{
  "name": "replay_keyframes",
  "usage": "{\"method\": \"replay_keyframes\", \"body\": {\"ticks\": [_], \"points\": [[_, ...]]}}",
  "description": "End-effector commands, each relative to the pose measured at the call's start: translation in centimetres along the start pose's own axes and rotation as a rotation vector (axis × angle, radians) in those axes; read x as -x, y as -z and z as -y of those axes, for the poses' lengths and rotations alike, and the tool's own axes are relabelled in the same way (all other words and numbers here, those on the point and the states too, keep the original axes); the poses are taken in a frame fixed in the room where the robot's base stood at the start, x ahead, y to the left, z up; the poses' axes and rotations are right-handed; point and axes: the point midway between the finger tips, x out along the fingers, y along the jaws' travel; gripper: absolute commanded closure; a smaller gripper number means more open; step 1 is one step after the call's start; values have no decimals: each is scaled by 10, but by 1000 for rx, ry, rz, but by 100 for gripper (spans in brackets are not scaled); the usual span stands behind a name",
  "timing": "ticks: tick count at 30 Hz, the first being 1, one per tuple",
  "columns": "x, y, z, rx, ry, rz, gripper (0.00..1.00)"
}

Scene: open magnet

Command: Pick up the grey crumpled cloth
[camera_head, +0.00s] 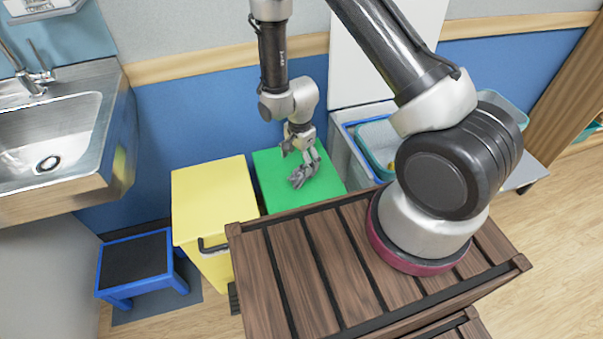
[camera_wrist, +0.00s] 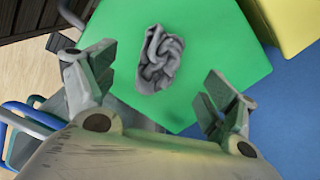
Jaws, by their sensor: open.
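The grey crumpled cloth (camera_wrist: 160,60) lies on the green top (camera_wrist: 222,48) of a bin in the wrist view. It lies beyond and between my open fingers, apart from them. In the head view the cloth (camera_head: 301,176) lies on the green surface (camera_head: 328,183), just below my gripper (camera_head: 299,153). My gripper also shows in the wrist view (camera_wrist: 152,92), with both fingers spread apart and nothing between the tips. The height of my fingertips above the cloth is hard to tell.
A yellow bin (camera_head: 212,200) stands left of the green top. An open grey container (camera_head: 342,160) with a blue tray is on the right. A blue wall (camera_head: 170,135) is behind. A metal sink (camera_head: 60,140) and a blue stool (camera_head: 140,262) are at the left.

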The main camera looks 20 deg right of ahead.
Motion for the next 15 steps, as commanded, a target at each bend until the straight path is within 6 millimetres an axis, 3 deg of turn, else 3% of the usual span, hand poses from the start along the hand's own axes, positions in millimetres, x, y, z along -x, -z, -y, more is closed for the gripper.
{"method": "replay_keyframes", "body": {"ticks": [15], "points": [[-68,0,3,-11,-4,0,15]]}}
